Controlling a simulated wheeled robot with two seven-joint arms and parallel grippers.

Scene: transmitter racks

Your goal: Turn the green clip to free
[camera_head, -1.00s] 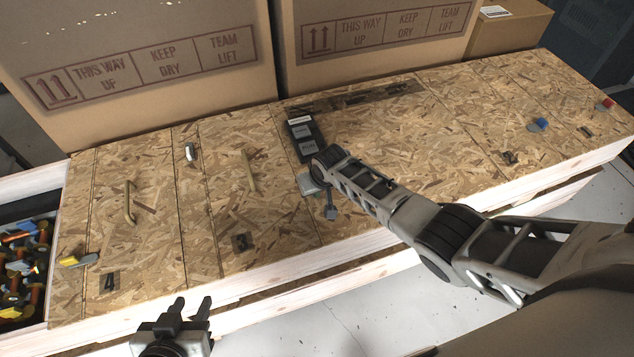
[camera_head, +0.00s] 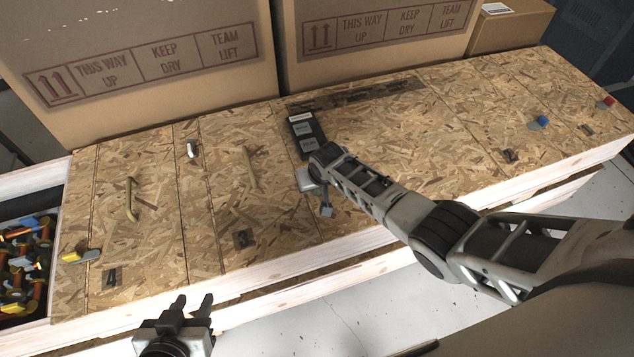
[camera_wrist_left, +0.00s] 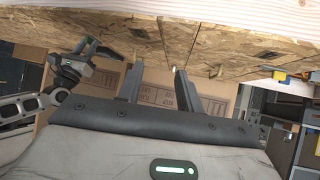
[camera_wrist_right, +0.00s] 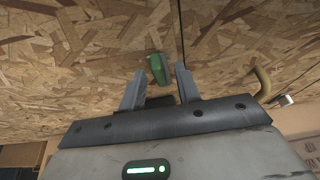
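The green clip (camera_wrist_right: 158,70) shows in the right wrist view on the chipboard lid, close to a dark seam. It appears as a short green block, slightly tilted. My right gripper (camera_wrist_right: 160,76) is open, with one finger on each side of the clip's near end; I cannot tell whether they touch it. In the head view my right gripper (camera_head: 317,192) is low over the lid, and I cannot make out the green clip there. My left gripper (camera_head: 192,304) is open and empty in front of the crate's front edge; its parted fingers also show in the left wrist view (camera_wrist_left: 156,82).
The chipboard lid (camera_head: 150,165) has tan handles (camera_head: 130,200), a yellow clip (camera_head: 80,256), a blue clip (camera_head: 539,122) and a red clip (camera_head: 606,103). Large cardboard boxes (camera_head: 140,40) stand behind. An open bin of coloured parts (camera_head: 22,262) is at left.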

